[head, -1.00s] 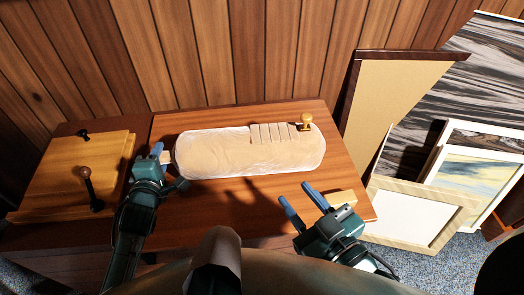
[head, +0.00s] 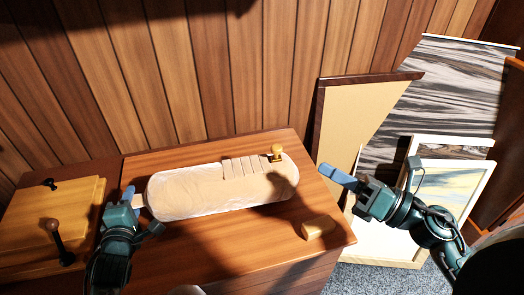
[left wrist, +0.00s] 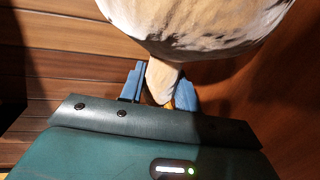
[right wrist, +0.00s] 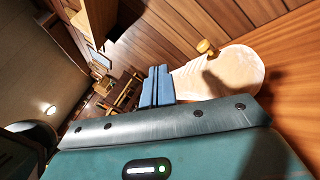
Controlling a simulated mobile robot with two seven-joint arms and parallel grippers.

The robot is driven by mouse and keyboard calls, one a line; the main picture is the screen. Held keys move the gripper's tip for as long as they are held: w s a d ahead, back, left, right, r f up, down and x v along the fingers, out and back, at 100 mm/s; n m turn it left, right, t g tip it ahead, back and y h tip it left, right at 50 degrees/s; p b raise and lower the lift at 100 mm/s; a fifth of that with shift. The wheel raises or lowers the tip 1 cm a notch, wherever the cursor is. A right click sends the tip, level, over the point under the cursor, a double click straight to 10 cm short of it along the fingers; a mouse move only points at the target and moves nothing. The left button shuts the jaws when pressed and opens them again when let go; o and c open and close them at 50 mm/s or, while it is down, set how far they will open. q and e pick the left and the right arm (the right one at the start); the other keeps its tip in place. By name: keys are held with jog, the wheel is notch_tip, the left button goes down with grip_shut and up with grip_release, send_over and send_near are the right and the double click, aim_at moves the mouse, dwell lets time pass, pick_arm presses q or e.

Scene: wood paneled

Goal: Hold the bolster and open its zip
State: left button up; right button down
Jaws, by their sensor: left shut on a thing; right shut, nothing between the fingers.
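The pale bolster (head: 215,190) lies lengthwise on the wooden table (head: 180,270). A row of flaps or teeth (head: 242,167) runs along its far side, ending near a golden zip pull (head: 276,153) at the right. My left gripper (head: 128,196) is at the bolster's left end; in the left wrist view its blue fingers (left wrist: 160,85) are shut on a beige end tab (left wrist: 161,80). My right gripper (head: 338,175) is shut and empty, right of the bolster and apart from it. In the right wrist view the bolster (right wrist: 225,78) and zip pull (right wrist: 205,47) lie beyond its closed fingers.
A small wooden block (head: 318,229) lies near the table's right front corner. A wooden box (head: 50,215) with dark knobs stands at left. Framed panels (head: 360,125) lean right of the table, near my right arm. The wood-paneled wall (head: 200,80) rises behind.

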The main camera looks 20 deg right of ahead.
aim_at(281, 150)
pick_arm(q)
jog(key=shift+s+f, duration=0.1)
jog(key=shift+f, duration=0.1)
pick_arm(e)
jog(key=w+d+f+n+g+h, duration=0.1)
jog(key=d+n+g+h, duration=0.1)
jog(key=d+n, duration=0.4)
jog(key=shift+d+f+n+g, duration=0.15)
jog(key=shift+f+n+g, duration=0.3)
jog(key=shift+n, duration=0.65)
jog(key=shift+w, duration=0.15)
jog(key=x, duration=1.4)
jog(key=shift+f, duration=0.15)
